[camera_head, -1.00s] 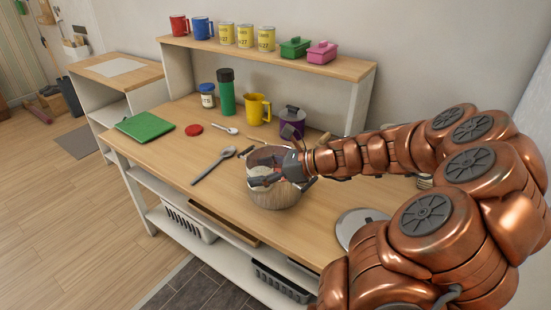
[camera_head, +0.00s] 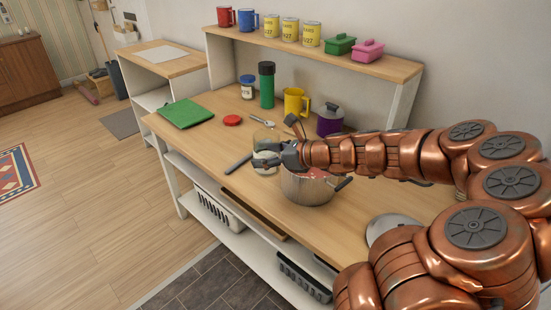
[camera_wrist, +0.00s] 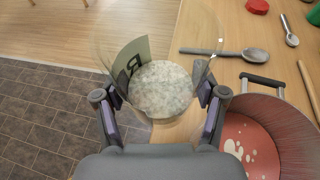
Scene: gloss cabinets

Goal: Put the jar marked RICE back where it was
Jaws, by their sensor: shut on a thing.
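My gripper (camera_head: 277,160) is shut on a clear glass jar (camera_head: 265,143) and holds it just left of the pot. In the wrist view, the jar (camera_wrist: 163,88) sits between the two fingers of my gripper (camera_wrist: 161,97). It is open, with pale grains low inside. Part of its label shows a letter like R; the rest is hidden. The steel pot (camera_head: 308,190) stands on the table, partly under my arm. The wrist view shows the pot's red inside (camera_wrist: 250,138) with pale patches on the bottom.
A raised shelf (camera_head: 375,68) holds mugs, cans and boxes. The table's front edge is close to the jar.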

